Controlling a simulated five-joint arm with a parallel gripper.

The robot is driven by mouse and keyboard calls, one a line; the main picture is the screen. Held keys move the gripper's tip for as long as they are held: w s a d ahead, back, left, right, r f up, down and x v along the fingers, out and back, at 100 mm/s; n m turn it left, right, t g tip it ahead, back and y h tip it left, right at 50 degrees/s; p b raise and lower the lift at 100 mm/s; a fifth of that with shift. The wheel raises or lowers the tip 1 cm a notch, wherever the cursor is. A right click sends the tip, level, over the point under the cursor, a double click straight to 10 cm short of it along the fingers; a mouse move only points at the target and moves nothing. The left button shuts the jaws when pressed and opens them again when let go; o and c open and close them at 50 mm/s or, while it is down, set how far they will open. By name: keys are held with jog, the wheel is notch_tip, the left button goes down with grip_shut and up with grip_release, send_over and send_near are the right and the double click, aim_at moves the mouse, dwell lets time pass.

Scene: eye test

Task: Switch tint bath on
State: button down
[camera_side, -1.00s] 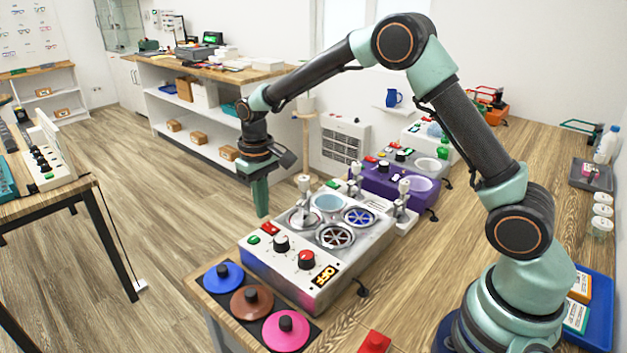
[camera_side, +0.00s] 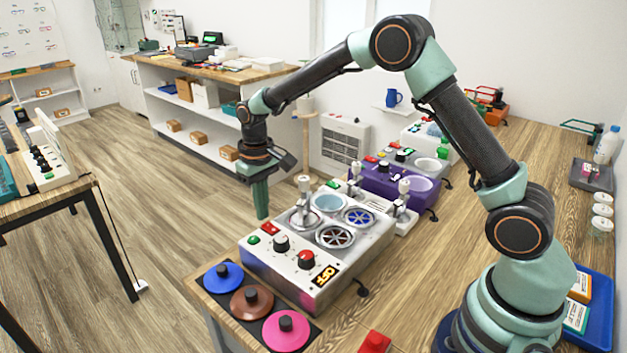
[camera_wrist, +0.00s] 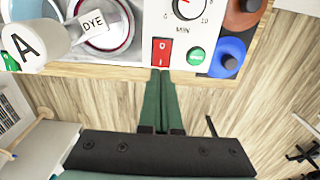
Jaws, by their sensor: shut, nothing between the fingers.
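The tint bath (camera_side: 300,262) is a silver-white unit on the wooden bench, with round wells behind a sloped control panel. Its display (camera_side: 325,275) reads OFF. A red rocker switch (camera_side: 270,228) sits at the panel's far left corner, beside a green button (camera_side: 253,240). My gripper (camera_side: 263,217) hangs pointing down near that corner, just left of the switch. In the wrist view, the shut, empty fingers (camera_wrist: 161,74) end just below the red switch (camera_wrist: 161,52), at the unit's edge. Whether they touch it, I cannot tell. The green button shows right of the switch (camera_wrist: 196,56).
Blue, brown and pink round lids (camera_side: 252,301) lie on a dark mat in front of the unit. A purple unit (camera_side: 395,185) stands behind it. A red block (camera_side: 375,343) sits at the front.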

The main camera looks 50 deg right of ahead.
aim_at(264, 225)
jog(key=shift+f, duration=0.7)
dwell(0.3)
jog(key=shift+r, duration=0.1)
notch_tip(264, 225, up, 7)
jog(key=shift+f, duration=0.1)
dwell(0.7)
jog(key=s+d+r+t, duration=0.2)
jog(key=s+r+t, duration=0.1)
jog(key=s+r, duration=0.65)
jog(key=s+d+t, duration=0.2)
jog(key=s, duration=0.9)
jog(key=shift+d+r+t, duration=0.15)
jog(key=shift+r+t, duration=0.15)
